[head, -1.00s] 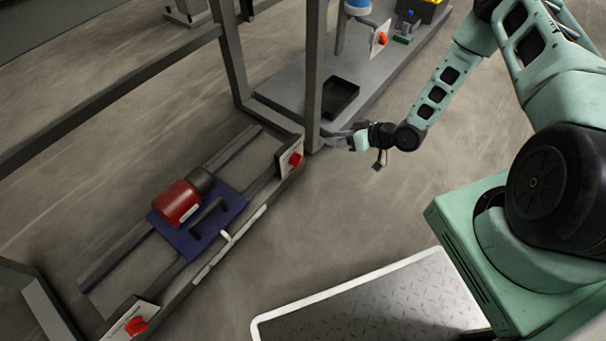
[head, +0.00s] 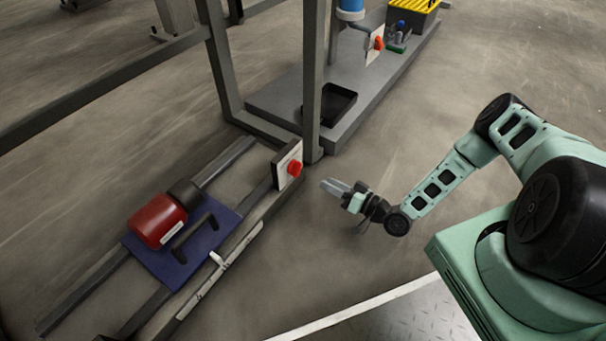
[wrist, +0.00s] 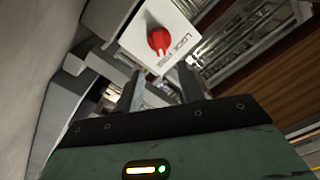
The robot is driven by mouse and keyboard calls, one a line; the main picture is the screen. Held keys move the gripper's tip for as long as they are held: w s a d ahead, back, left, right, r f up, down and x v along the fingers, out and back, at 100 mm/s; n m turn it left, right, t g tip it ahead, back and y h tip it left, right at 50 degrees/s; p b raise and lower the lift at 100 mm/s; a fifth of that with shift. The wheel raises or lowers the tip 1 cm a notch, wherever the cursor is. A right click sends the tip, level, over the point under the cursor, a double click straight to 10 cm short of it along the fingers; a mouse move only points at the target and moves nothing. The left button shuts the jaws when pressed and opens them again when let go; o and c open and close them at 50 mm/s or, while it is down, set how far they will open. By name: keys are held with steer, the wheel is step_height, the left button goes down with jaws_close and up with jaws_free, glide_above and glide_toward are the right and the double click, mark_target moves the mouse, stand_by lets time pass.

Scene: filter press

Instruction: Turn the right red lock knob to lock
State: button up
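The right red lock knob (head: 295,168) sits on a small white plate at the right end of the rail frame. In the wrist view the red knob (wrist: 159,40) shows beyond my fingertips, on a white plate lettered LOCK and FREE. I cannot tell which word it points to. My gripper (head: 333,187) is to the right of the knob in the head view, with its fingers towards the plate and a gap between. In the wrist view my gripper's two fingers (wrist: 162,82) stand apart with nothing between them.
A blue sliding plate (head: 185,240) carries a red cylinder (head: 157,221) and a black handle on the rails. A grey upright post (head: 312,80) stands just behind the knob. A black tray (head: 330,103) lies on the grey base behind. The floor around my gripper is clear.

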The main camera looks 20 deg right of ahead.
mark_target(296, 169)
steer(key=b+x, duration=0.4)
steer(key=x, duration=0.6)
steer(key=shift+w+a, duration=0.15)
steer(key=shift+w, duration=0.05)
jaws_close()
